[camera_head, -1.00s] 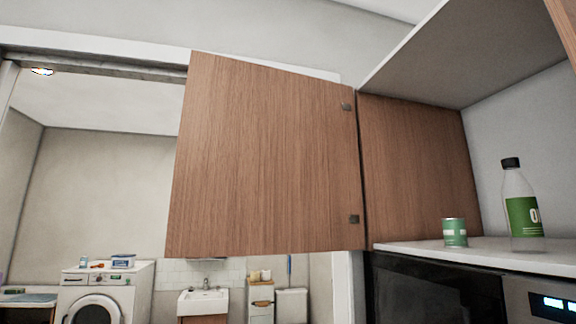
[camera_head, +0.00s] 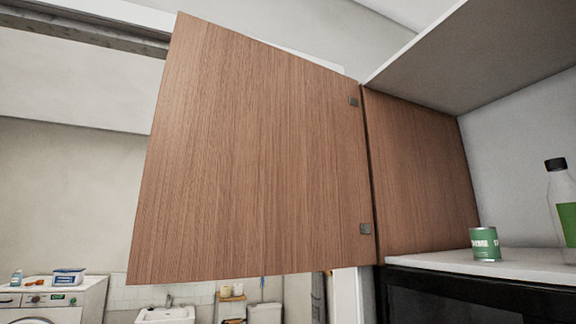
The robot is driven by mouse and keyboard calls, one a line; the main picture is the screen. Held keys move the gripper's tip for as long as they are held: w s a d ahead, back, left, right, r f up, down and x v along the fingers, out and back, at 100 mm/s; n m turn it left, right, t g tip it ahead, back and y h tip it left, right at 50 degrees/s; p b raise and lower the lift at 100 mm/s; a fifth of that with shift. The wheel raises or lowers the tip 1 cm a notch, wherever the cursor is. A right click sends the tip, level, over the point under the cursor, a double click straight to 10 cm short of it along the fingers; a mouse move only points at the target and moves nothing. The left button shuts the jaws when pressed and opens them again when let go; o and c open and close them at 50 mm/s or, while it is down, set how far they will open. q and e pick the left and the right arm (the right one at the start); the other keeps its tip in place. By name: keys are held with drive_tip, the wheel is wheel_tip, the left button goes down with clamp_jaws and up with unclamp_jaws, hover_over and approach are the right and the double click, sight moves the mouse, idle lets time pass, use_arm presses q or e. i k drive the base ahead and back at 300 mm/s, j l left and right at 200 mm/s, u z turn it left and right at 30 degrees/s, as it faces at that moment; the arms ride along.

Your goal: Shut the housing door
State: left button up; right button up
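The housing door (camera_head: 255,160) is a flat brown wooden panel. It stands wide open, swung out to the left from the cabinet. Two small dark hinges (camera_head: 365,229) show along its right edge, next to the cabinet's wooden side wall (camera_head: 418,175). The cabinet interior to the right is open to view. Neither of my grippers is in view, and nothing is seen touching the door.
Beyond the door are a washing machine (camera_head: 50,300) and a sink (camera_head: 165,315) in another room.

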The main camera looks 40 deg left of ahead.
sight(256, 164)
drive_tip(key=j+z, duration=0.2)
drive_tip(key=j, duration=0.6)
drive_tip(key=j+z, duration=0.25)
drive_tip(key=j, duration=0.5)
drive_tip(key=k+j+z, duration=0.2)
drive_tip(key=j, duration=0.6)
drive_tip(key=i, duration=0.1)
